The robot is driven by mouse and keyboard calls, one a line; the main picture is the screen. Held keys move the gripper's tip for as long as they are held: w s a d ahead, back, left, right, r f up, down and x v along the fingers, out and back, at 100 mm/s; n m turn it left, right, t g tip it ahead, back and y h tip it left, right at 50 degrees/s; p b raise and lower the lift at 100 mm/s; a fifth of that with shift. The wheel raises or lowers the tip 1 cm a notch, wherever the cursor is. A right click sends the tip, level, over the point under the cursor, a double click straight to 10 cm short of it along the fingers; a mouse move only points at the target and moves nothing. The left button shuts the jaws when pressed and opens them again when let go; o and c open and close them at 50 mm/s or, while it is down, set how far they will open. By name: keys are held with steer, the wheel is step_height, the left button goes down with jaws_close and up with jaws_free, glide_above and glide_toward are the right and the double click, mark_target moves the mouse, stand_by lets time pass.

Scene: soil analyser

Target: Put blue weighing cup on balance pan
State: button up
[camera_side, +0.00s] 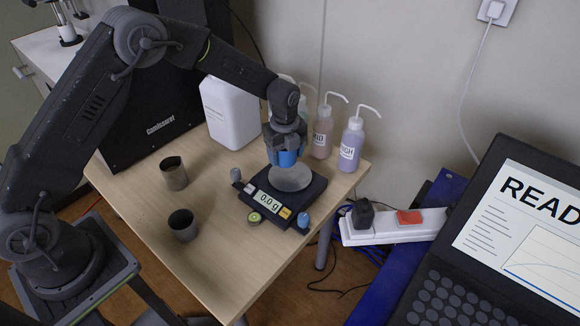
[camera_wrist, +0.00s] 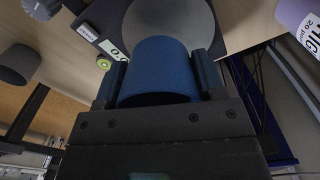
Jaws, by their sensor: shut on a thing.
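The blue weighing cup (camera_side: 287,158) is between the fingers of my gripper (camera_side: 285,150), which is shut on it. In the wrist view the blue cup (camera_wrist: 160,68) fills the space between both fingers (camera_wrist: 160,82). The balance (camera_side: 272,212) is a dark box with a display reading 0.0 g. Its round grey pan (camera_side: 290,180) lies just below the cup in the side view. The pan (camera_wrist: 205,20) also shows beyond the cup in the wrist view. I cannot tell whether the cup touches the pan.
Two dark cups (camera_side: 174,173) (camera_side: 183,225) stand on the table, left of the balance. A white jug (camera_side: 230,113) and wash bottles (camera_side: 351,145) stand behind. Small knobs (camera_side: 303,220) sit by the balance. A laptop (camera_side: 500,240) and a power strip (camera_side: 390,227) are at the right.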

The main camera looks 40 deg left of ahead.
mark_target(290, 175)
steer(key=shift+w+d+f, duration=0.2)
steer(key=shift+d+f, duration=0.2)
steer(key=shift+d, duration=0.2)
steer(key=shift+f, duration=2)
steer(key=o, duration=0.9)
steer(key=shift+f, duration=0.15)
steer(key=shift+c, duration=0.2)
step_height(290, 175, up, 12)
steer(key=shift+r, duration=0.25)
